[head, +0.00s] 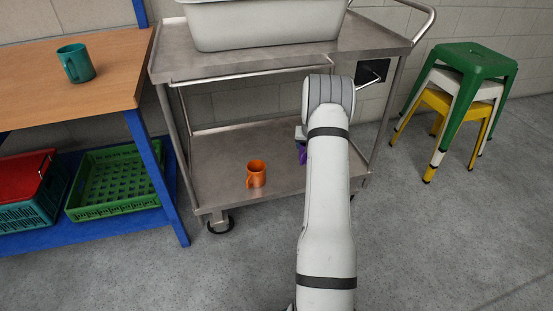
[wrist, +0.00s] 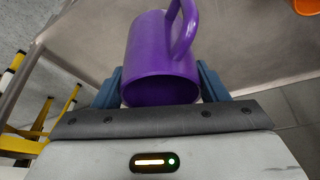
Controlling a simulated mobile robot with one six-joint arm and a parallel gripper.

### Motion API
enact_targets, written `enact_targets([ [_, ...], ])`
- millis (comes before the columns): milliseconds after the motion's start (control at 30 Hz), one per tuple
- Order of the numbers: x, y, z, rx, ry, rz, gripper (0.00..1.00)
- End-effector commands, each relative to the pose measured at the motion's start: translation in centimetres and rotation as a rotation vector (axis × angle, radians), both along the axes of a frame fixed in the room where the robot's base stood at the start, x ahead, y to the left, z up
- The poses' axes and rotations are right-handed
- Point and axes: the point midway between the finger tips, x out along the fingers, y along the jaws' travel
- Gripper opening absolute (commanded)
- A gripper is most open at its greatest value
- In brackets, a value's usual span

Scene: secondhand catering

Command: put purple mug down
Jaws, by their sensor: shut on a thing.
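The purple mug (wrist: 150,55) is between the two fingers of my gripper (wrist: 160,90) in the wrist view. My gripper is shut on it, with one blue finger on each side. The mug's handle points away from the gripper's palm. In the head view only a small purple patch of the mug (head: 302,153) shows beside my arm, over the lower shelf of the steel trolley (head: 225,185). My arm hides the rest of it and the gripper. I cannot tell whether the mug touches the shelf.
An orange mug (head: 256,174) stands on the lower shelf to the left. A grey tub (head: 265,25) sits on the trolley's top. A teal mug (head: 76,63) is on the wooden table (head: 40,95). Stacked stools (head: 470,65) stand at right. Shelf around the orange mug is clear.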

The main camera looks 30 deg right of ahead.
Motion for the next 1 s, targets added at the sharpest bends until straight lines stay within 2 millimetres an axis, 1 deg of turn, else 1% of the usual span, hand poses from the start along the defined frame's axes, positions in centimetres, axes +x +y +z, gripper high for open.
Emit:
enact_targets([
  [33,-0.1,-0.6,-0.5,-0.001,-0.002,-0.009,0.35],
  [133,-0.4,-1.2,-1.5,0.0,0.001,-0.017,0.35],
  [200,-0.6,-1.4,-2.6,0.0,0.001,-0.022,0.35],
  [333,-0.9,-1.7,-4.9,0.0,0.001,-0.028,0.35],
  [533,-1.1,-2.0,-6.7,0.0,0.0,-0.033,0.35],
  [733,-1.1,-2.1,-10.1,0.0,0.0,-0.034,0.35],
  [800,-1.1,-2.1,-10.5,0.0,0.0,-0.034,0.35],
  [1000,-1.1,-2.1,-10.3,0.0,-0.001,-0.035,0.35],
])
